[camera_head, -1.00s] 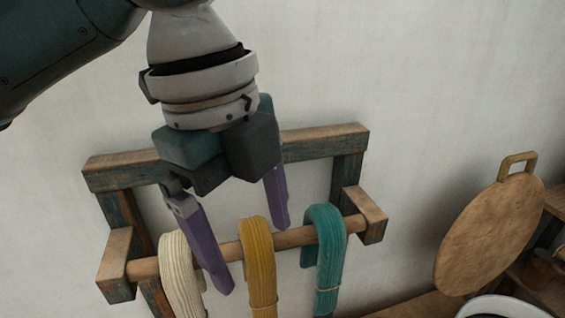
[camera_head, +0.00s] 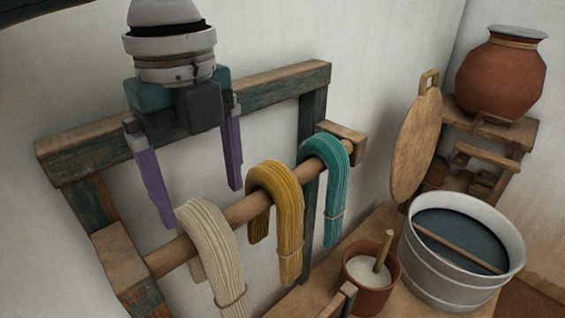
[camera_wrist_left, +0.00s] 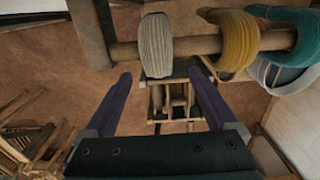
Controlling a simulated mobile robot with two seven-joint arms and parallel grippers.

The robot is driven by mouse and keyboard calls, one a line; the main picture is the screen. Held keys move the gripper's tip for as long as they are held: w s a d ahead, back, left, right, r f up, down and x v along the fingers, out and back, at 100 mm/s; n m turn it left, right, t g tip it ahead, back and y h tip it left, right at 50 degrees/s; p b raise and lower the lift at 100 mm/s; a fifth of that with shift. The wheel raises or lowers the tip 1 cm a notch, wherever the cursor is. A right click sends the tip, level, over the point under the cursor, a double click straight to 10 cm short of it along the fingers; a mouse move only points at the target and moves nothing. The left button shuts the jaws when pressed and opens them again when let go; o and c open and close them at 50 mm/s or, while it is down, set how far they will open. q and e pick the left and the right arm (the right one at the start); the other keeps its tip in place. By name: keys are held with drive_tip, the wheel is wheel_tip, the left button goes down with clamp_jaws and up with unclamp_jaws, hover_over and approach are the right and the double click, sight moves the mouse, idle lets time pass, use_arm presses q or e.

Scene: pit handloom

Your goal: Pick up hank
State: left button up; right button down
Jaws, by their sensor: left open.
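Three hanks hang over a wooden rod (camera_head: 243,209) on a wall rack: a cream one (camera_head: 218,255), a yellow one (camera_head: 287,225) and a teal one (camera_head: 337,195). My left gripper (camera_head: 202,205) points down, open and empty, with its purple fingers apart. In the head view the fingertips appear near the rod at the cream hank's top. In the left wrist view the cream hank (camera_wrist_left: 155,45) shows between and beyond the fingertips (camera_wrist_left: 161,70), with no clear contact. The yellow hank (camera_wrist_left: 232,42) and teal hank (camera_wrist_left: 294,36) are to its right. My right gripper is not in view.
The rack frame (camera_head: 270,88) stands against the pale wall. Below right are a metal tub (camera_head: 432,285) of dark liquid and a clay pot (camera_head: 365,298) with a stick. A round board (camera_head: 416,150) and a large jar (camera_head: 503,75) stand farther right.

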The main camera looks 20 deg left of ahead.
sight(204, 216)
use_arm(q)
wheel_tip(204, 216, down, 5)
drive_tip(key=shift+s+a+r+p, duration=0.15)
drive_tip(key=shift+r+p, duration=0.05)
drive_tip(key=shift+p, duration=0.2)
drive_tip(key=shift+c, duration=0.3)
drive_tip(key=c, duration=1.3)
drive_tip(key=shift+r, duration=0.1)
